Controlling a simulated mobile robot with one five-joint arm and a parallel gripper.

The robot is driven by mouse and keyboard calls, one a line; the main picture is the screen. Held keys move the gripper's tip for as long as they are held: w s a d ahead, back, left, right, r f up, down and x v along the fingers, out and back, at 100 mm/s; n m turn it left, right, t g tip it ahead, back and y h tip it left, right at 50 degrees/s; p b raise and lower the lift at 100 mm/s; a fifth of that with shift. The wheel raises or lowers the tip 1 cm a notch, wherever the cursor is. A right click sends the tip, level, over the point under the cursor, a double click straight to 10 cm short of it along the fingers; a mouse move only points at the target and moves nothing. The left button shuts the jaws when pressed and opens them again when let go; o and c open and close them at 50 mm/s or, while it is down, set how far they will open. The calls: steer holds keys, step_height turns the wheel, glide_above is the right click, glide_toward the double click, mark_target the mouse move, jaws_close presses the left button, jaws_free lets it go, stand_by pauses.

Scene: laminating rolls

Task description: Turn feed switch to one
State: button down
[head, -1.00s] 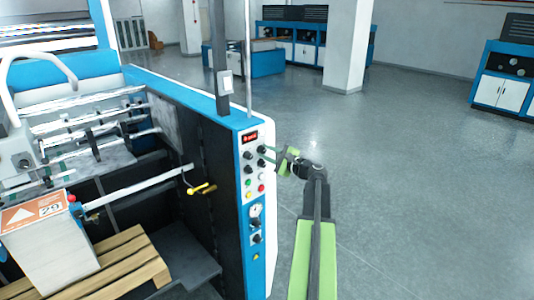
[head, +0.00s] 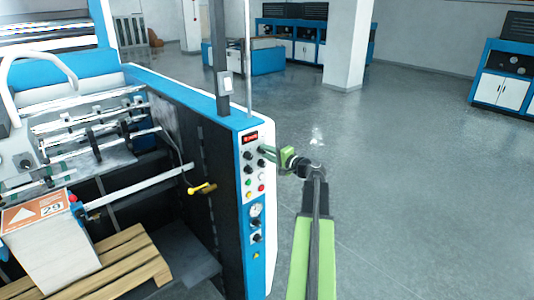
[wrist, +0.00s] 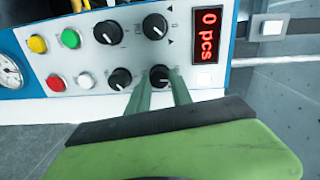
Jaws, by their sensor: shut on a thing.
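The control panel (head: 256,200) is a white strip with blue edges on the end of the machine. It carries several black knobs, coloured buttons and a red display, which reads "0 pcs" in the wrist view (wrist: 207,34). My gripper (wrist: 161,82) has its two green fingers on either side of one black knob (wrist: 159,74), the one nearest the display in its row, and is shut on it. The fingers partly cover the knob, and its lettering is too small to read. In the head view my gripper (head: 266,152) reaches the panel from the right.
Another black knob (wrist: 120,79) sits close beside the held one, and two more lie in the other row. Red, white, green and yellow buttons are further left. A pallet (head: 120,262) with a stack stands left of the panel. The floor (head: 420,180) on the right is clear.

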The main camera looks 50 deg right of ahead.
stand_by(0.4)
steer(key=c, duration=1.1)
jaws_free()
steer(key=shift+c, duration=0.2)
steer(key=shift+s, duration=0.1)
steer(key=s+r+p, duration=0.1)
steer(key=s, duration=1.6)
steer(key=shift+a, duration=0.3)
steer(key=shift+s, duration=0.1)
